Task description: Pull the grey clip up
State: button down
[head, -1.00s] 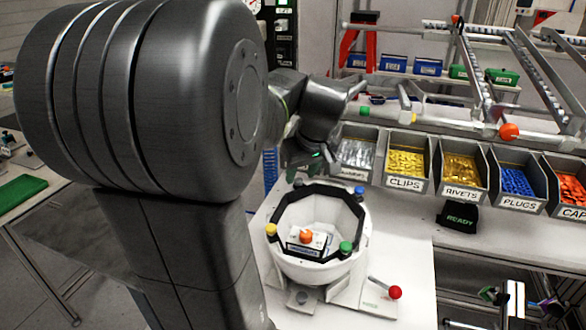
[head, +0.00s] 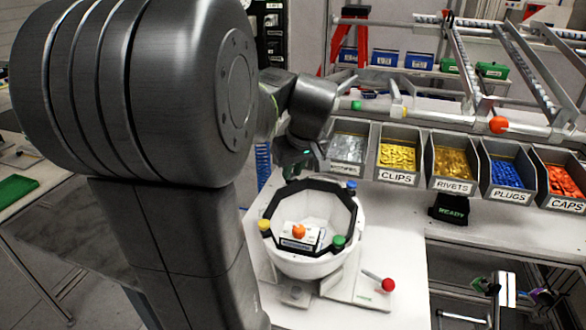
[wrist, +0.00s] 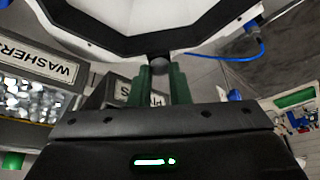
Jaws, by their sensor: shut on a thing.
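The white helmet shell (head: 300,264) stands open side up on the white bench, with a black band around its rim. Blue (head: 351,185), green (head: 338,242) and yellow (head: 264,225) clips sit around the band. The grey clip (wrist: 160,64) is a small round knob at the band in the wrist view; in the head view my gripper seems to hide it. My gripper (wrist: 160,72) has green fingers shut on the grey clip, right at the band. In the head view my gripper (head: 292,172) is at the shell's far left edge.
An orange-knobbed block (head: 300,234) is inside the shell. Labelled bins, including clips (head: 398,179) and washers (wrist: 38,63), line the back. A red-knobbed lever (head: 388,285) stands at the front right. A blue cord (wrist: 230,55) passes near the shell.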

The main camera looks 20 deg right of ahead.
jog(key=shift+r, duration=0.6)
jog(key=c, duration=1.3)
grip_release()
jog(key=v, duration=1.3)
jog(key=shift+s+r+b, duration=0.2)
jog(key=shift+r+b, duration=0.15)
jog(key=shift+b, duration=0.05)
jog(key=shift+f, duration=0.1)
jog(key=x, duration=1.4)
jog(key=shift+f, duration=0.45)
jog(key=shift+s+d+r, duration=0.1)
jog(key=shift+s+r, duration=0.15)
jog(key=shift+r, duration=0.35)
jog(key=shift+f, duration=0.1)
